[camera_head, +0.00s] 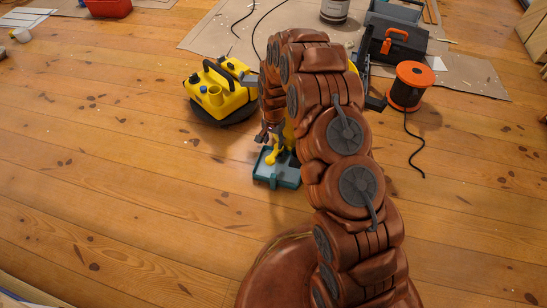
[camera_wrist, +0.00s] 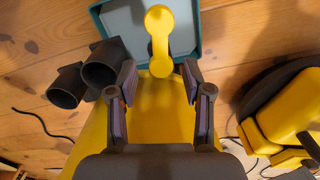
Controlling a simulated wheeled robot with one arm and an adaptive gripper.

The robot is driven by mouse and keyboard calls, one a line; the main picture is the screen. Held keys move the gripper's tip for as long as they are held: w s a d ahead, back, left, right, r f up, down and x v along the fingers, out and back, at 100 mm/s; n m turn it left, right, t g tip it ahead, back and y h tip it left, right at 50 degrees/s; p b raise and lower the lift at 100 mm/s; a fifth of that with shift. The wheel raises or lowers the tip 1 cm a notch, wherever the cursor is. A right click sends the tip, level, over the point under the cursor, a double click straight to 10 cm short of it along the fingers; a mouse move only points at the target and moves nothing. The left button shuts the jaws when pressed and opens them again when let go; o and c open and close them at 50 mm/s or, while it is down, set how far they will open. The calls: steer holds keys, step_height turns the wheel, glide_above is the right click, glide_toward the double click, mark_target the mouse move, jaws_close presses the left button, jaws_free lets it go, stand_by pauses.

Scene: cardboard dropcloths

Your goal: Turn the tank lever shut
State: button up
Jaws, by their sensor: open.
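The tank lever (camera_wrist: 159,35) is a yellow bar with rounded ends, pointing away from my gripper over a teal tray (camera_wrist: 207,40) in the wrist view. Its near end sits at a yellow tank body (camera_wrist: 150,118). My gripper (camera_wrist: 160,72) is open, its two dark fingers on either side of the lever's near end, with gaps on both sides. I cannot tell how far above the lever they are. In the head view the lever (camera_head: 270,157) shows over the teal tray (camera_head: 283,183) beside my gripper (camera_head: 268,134); my arm hides most of the tank.
Two dark tubes (camera_wrist: 100,66) stand close left of my gripper in the wrist view. A yellow machine (camera_head: 222,98) on a dark round base is to the left. An orange cable reel (camera_head: 410,85) and toolbox (camera_head: 395,43) are behind right. Floor at front left is clear.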

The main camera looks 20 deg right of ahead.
mark_target(274, 154)
steer(key=shift+f+b, duration=1.6)
steer(key=shift+f, duration=2.4)
jaws_close()
